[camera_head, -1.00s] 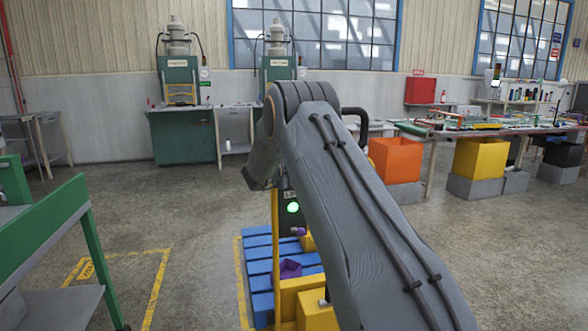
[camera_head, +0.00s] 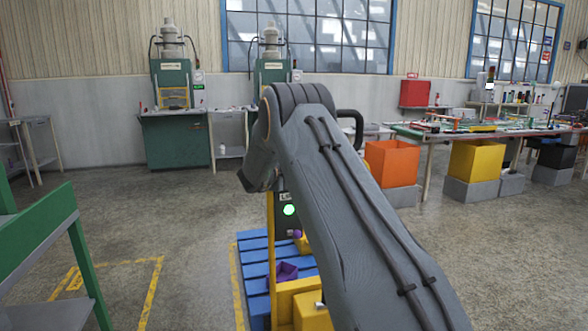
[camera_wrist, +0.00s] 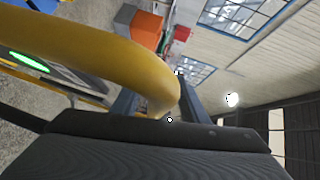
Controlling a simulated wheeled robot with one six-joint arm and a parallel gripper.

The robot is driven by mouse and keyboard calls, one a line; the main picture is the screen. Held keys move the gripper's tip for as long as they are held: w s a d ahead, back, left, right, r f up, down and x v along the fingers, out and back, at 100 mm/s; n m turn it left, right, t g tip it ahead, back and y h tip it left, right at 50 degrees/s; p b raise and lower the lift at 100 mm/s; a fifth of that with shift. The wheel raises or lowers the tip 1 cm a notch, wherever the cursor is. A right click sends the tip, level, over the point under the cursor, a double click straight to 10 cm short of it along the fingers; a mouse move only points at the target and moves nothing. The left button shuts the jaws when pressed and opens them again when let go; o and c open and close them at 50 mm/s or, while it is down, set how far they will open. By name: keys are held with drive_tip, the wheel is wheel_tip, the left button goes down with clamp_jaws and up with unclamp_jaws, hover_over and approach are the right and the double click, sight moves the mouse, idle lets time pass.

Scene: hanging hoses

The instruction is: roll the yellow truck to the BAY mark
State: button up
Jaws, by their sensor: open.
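The yellow truck (camera_head: 298,303) stands low in front of me in the head view, partly hidden by my arm. A thin yellow upright (camera_head: 271,255) rises at its left, beside a dark box with a lit green lamp (camera_head: 289,210). In the wrist view a thick curved yellow bar (camera_wrist: 110,55) runs close to the camera towards my gripper (camera_wrist: 158,105). My gripper's jaws are open, with the bar's end at or between them; I cannot tell if they touch. In the head view my gripper is hidden.
A green bench (camera_head: 45,235) stands at the near left. Orange (camera_head: 391,163) and yellow (camera_head: 475,160) bins stand at the right. The floor between bench and pallet is clear.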

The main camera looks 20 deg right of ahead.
drive_tip(key=v, duration=0.8)
drive_tip(key=shift+d, duration=0.1)
idle(0.4)
